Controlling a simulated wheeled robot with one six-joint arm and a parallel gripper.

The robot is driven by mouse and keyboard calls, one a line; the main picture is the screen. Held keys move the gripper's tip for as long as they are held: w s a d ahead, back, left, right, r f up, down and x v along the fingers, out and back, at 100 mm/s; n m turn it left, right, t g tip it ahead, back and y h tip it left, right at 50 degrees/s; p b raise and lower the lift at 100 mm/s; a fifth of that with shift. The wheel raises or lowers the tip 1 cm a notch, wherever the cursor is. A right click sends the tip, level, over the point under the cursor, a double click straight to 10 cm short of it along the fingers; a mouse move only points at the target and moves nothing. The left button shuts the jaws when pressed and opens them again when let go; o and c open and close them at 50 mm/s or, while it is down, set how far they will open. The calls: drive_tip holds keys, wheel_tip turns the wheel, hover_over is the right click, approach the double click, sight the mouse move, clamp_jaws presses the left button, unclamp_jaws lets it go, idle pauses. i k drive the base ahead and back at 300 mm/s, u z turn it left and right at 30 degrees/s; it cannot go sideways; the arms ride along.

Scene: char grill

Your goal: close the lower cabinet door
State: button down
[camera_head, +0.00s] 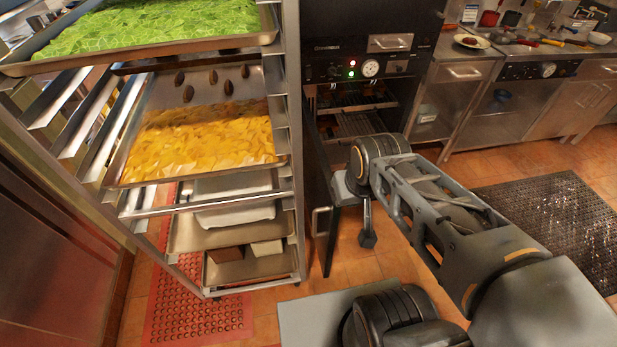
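The black cabinet (338,30) stands at the centre back, with a dial and small red and green lights on its panel. Its lower compartment is open, and wire racks (358,124) show inside. The lower door (318,185) stands swung out toward me on the left side, seen almost edge-on, with a metal handle (319,222) low on it. My gripper (366,238) points down in front of the opening, just right of the door. Parts of the gripper are hidden by the wrist, and I cannot tell whether its fingers are apart or touch the door.
A metal tray rack (292,120) with lettuce and yellow food trays stands close left of the door. A red perforated mat (195,315) lies below it. Steel counters (465,72) line the back right. A dark mat (550,222) covers the floor at right.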

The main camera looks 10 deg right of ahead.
sight(324, 215)
drive_tip(key=u, duration=0.45)
drive_tip(key=k, duration=1.05)
drive_tip(key=u, duration=0.5)
drive_tip(key=i, duration=0.65)
drive_tip(key=u, duration=0.4)
